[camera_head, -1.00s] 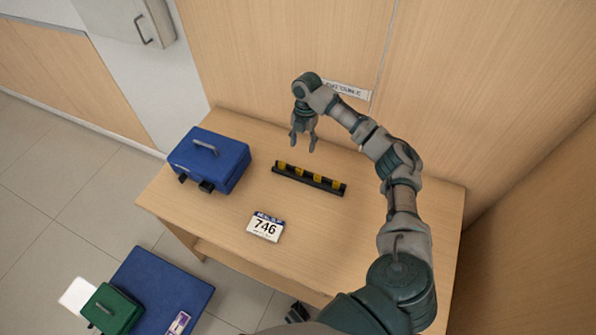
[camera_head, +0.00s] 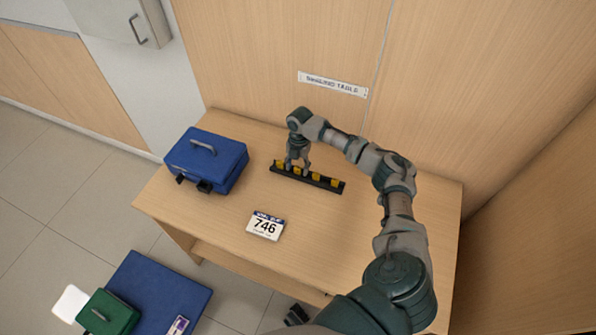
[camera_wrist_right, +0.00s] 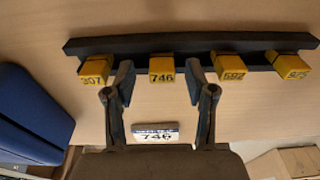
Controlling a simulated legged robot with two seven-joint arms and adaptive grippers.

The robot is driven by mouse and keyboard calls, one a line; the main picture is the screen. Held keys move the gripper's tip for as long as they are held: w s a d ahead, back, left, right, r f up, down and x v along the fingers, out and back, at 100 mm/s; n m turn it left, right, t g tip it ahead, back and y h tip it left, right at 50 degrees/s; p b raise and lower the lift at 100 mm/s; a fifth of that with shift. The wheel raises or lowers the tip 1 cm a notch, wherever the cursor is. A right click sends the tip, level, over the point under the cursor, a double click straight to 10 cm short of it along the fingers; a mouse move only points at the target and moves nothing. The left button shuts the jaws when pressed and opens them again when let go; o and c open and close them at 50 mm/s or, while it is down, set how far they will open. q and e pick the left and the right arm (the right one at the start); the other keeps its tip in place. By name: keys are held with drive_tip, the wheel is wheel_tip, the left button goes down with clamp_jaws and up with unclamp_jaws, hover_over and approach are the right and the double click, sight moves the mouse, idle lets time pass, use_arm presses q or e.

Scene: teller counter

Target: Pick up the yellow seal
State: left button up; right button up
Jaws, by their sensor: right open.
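Several yellow seals stand in a row on a black rack (camera_head: 322,183) on the table. In the right wrist view they carry numbers: the 307 seal (camera_wrist_right: 93,72), the 746 seal (camera_wrist_right: 162,69), the 592 seal (camera_wrist_right: 229,66) and the 925 seal (camera_wrist_right: 292,66). My right gripper (camera_head: 298,168) points down at the rack. In the right wrist view its open fingers (camera_wrist_right: 160,84) lie either side of the 746 seal, with nothing gripped. A white card (camera_head: 266,226) reading 746 lies in front of the rack. My left gripper does not show.
A blue cash box (camera_head: 207,160) stands on the table left of the rack. The wooden table (camera_head: 345,235) is clear right of the card. A wood panel wall (camera_head: 285,60) rises behind. A green box (camera_head: 108,312) sits on a blue surface (camera_head: 160,285) at lower left.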

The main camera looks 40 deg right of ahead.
drive_tip(key=shift+a+r, duration=0.15)
drive_tip(key=shift+a, duration=0.1)
drive_tip(key=shift+c, duration=0.2)
drive_tip(key=shift+a, duration=0.1)
drive_tip(key=c, duration=0.8)
drive_tip(key=shift+d, duration=0.5)
drive_tip(key=shift+d+f, duration=0.3)
drive_tip(key=shift+d, duration=0.05)
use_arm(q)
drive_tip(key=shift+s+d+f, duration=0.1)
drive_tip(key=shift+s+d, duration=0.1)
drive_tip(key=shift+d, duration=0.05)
use_arm(e)
drive_tip(key=shift+a, duration=0.1)
